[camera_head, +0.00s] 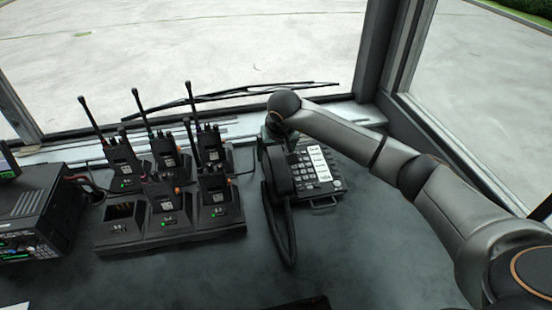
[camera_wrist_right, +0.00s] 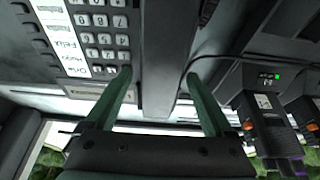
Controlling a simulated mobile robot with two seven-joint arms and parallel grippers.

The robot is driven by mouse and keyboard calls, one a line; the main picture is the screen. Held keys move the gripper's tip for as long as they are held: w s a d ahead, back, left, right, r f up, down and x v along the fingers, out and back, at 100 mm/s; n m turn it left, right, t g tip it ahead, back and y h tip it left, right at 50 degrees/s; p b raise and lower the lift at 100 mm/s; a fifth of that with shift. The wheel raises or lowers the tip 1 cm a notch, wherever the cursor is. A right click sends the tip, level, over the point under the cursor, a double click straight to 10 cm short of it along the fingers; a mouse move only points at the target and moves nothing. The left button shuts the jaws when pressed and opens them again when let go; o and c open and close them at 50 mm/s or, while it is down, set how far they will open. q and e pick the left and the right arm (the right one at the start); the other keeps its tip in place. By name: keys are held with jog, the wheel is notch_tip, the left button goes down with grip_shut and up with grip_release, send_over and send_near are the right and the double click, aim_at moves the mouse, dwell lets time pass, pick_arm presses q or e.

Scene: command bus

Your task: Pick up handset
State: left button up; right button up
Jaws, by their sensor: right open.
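The dark handset (camera_head: 279,178) lies along the left side of the desk phone (camera_head: 318,168), with its cord hanging in a loop toward the front. In the right wrist view the handset (camera_wrist_right: 160,50) runs between the two green fingers of my right gripper (camera_wrist_right: 158,76), beside the phone's keypad (camera_wrist_right: 100,35). The fingers are apart, one on each side of it; I cannot tell whether they touch it. In the head view my right gripper (camera_head: 268,150) is at the handset's upper part, partly hidden by my wrist. My left gripper is not in view.
Several radios with antennas stand in a charging rack (camera_head: 170,235) left of the phone, close to my right gripper. A black radio unit (camera_head: 35,210) is at the far left. The windshield is behind. The desk front (camera_head: 200,275) is mostly clear.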

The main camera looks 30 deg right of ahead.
grip_shut()
dwell(0.5)
